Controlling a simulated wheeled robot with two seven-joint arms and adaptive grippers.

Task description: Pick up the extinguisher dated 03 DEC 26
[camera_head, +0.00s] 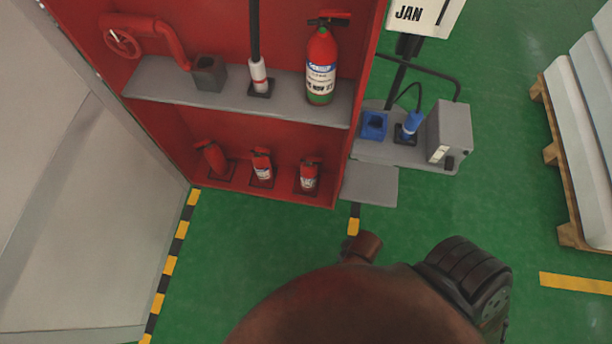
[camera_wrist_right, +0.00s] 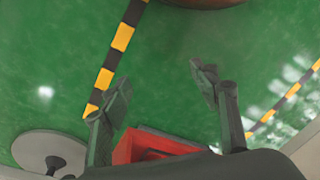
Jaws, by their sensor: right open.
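A large red extinguisher (camera_head: 321,65) with a green base stands upright on the right of the cabinet's grey shelf (camera_head: 190,90). Its label seems to read NOV; the rest is unclear. Three small red extinguishers stand on the cabinet floor: the left one (camera_head: 212,157) is tilted, the middle one (camera_head: 262,165) and right one (camera_head: 309,175) have white labels too small to read. My right gripper (camera_wrist_right: 160,76) is open and empty over green floor in the right wrist view. It is out of the head view, as is my left gripper.
The red cabinet (camera_head: 282,150) also holds a red pipe with a valve wheel (camera_head: 122,38), a grey holder (camera_head: 209,73) and a white-and-black tool (camera_head: 259,74). A grey box (camera_head: 449,132) and a JAN sign (camera_head: 422,14) are right. A pallet (camera_head: 560,170) stands far right.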

